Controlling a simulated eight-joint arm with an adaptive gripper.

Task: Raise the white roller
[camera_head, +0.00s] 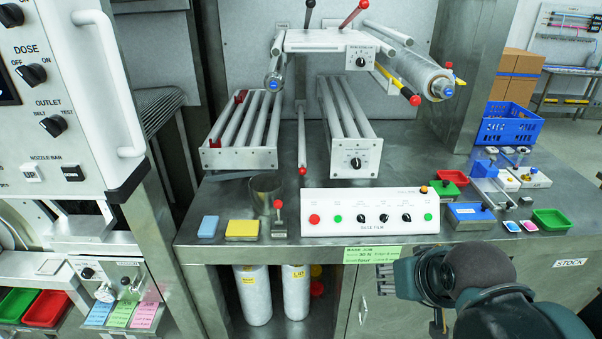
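The film machine stands at the back of the steel bench. A large pale film roll (415,72) with a blue-centred end lies across its upper right. A thinner pale roller (388,33) lies just behind it. Another pale roller with a blue end (275,72) is at the upper left. A slim whitish bar with a red tip (301,140) runs towards me between the two lower roller beds. I cannot tell which of these is the white roller. My gripper (408,280) is at the lower right, in front of the bench edge, apart from the rollers; its fingers are not clear.
A control box (370,212) with knobs and buttons stands at the bench front. Black and red levers (352,14) rise above the machine. A yellow-and-red handle (400,88) juts out below the film roll. Small trays and blocks crowd the bench's right side.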

